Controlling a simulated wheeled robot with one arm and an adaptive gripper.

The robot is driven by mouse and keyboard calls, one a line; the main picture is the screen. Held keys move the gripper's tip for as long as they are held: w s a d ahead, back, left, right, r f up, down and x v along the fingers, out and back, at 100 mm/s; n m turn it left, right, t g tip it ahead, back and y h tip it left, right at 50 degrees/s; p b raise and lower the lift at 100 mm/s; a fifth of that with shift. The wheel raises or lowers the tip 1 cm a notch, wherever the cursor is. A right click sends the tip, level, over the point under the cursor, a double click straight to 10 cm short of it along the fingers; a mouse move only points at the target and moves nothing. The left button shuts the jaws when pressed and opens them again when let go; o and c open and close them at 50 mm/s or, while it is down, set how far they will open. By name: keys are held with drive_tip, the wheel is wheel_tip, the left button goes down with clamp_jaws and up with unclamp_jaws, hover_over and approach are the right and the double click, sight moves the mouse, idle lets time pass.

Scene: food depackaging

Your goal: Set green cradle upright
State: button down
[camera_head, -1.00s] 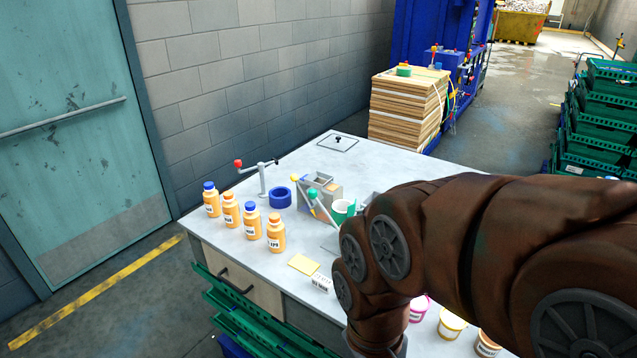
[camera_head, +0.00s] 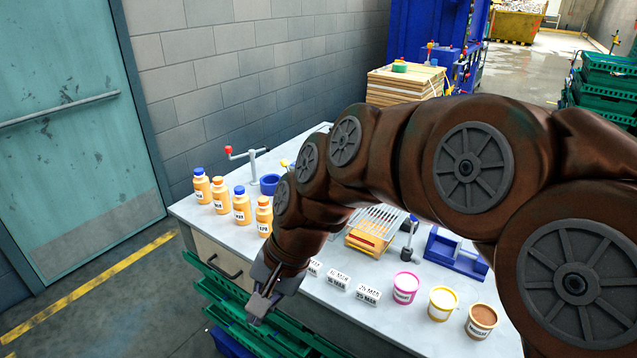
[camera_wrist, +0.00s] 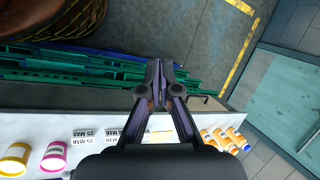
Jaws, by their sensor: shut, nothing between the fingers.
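I cannot make out the green cradle in either current view; my arm covers the middle of the bench in the head view. My gripper (camera_head: 262,302) is shut and empty, pointing down at the front edge of the bench top (camera_head: 190,208), by the green crates. In the wrist view my gripper (camera_wrist: 158,72) has its fingers together, with nothing between them.
Orange bottles (camera_head: 241,206) stand at the left of the bench. Labelled tubs (camera_head: 405,288) and small date blocks (camera_head: 368,294) line the front. A wire rack (camera_head: 384,221) and blue stand (camera_head: 455,252) lie behind. Green crates (camera_head: 222,291) sit below the front edge.

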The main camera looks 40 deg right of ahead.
drive_tip(key=w+d+r+m+t+y+b, duration=0.1)
drive_tip(key=w+d+r+m+t+b, duration=0.15)
drive_tip(key=w+d+m, duration=0.4)
drive_tip(key=w+d+r+m+t+b, duration=0.1)
drive_tip(key=w+d+m+t+b, duration=0.25)
drive_tip(key=w+d+m, duration=0.3)
drive_tip(key=d+r+m+t+h+b, duration=0.1)
drive_tip(key=d+r+m+t+h, duration=0.3)
drive_tip(key=d, duration=0.6)
drive_tip(key=d+f+m+t+y+b, duration=0.1)
drive_tip(key=d+m+t, duration=0.1)
drive_tip(key=d+m, duration=0.6)
drive_tip(key=w+f+n+p, duration=0.1)
drive_tip(key=w+f+p, duration=0.1)
drive_tip(key=w, duration=0.9)
drive_tip(key=shift+w+a+f, duration=0.35)
drive_tip(key=shift+w+f, duration=0.05)
drive_tip(key=shift+f, duration=0.4)
